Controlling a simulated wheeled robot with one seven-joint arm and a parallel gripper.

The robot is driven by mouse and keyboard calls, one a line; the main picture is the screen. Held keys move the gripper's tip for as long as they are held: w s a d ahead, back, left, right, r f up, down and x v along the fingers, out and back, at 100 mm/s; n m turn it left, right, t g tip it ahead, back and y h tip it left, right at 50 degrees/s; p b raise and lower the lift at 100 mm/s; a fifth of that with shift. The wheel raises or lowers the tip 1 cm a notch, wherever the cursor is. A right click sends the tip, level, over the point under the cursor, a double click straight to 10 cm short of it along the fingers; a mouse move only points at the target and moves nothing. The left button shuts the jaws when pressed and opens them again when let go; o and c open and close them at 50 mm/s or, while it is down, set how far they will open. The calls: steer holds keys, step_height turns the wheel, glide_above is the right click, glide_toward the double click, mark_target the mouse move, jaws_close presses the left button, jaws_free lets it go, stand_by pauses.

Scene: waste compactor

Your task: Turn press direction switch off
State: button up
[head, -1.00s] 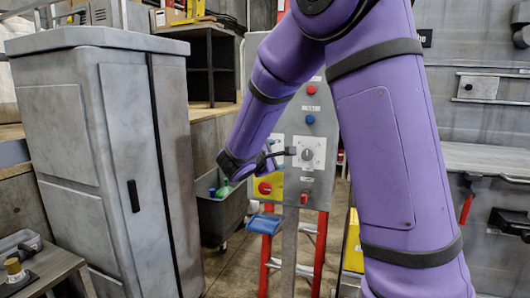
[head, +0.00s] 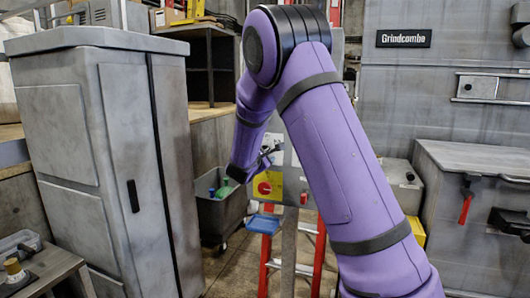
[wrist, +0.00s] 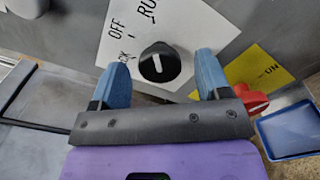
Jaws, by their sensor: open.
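The press direction switch is a black round knob (wrist: 158,68) with a white pointer line on a white label plate (wrist: 192,22). OFF, RUN and a partly hidden word ending in CK are printed around it. The line runs roughly up and down in the wrist view. My gripper (wrist: 163,63) is open, its two blue fingers on either side of the knob in that view. I cannot tell whether they touch it. In the head view my gripper (head: 268,157) is at the grey panel (head: 292,190), and my arm hides the knob.
A red button (head: 267,188) on a yellow plate sits just below; it also shows in the wrist view (wrist: 252,98). A blue tray (head: 263,224) sits lower. A grey bin (head: 222,212) and a tall cabinet (head: 75,140) stand left. A bench (head: 480,160) is at right.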

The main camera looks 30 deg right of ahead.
steer(key=shift+x, duration=0.9)
steer(key=c, duration=0.9)
steer(key=n, duration=0.4)
steer(key=shift+n, duration=0.4)
steer(key=n, duration=0.4)
steer(key=shift+n, duration=0.4)
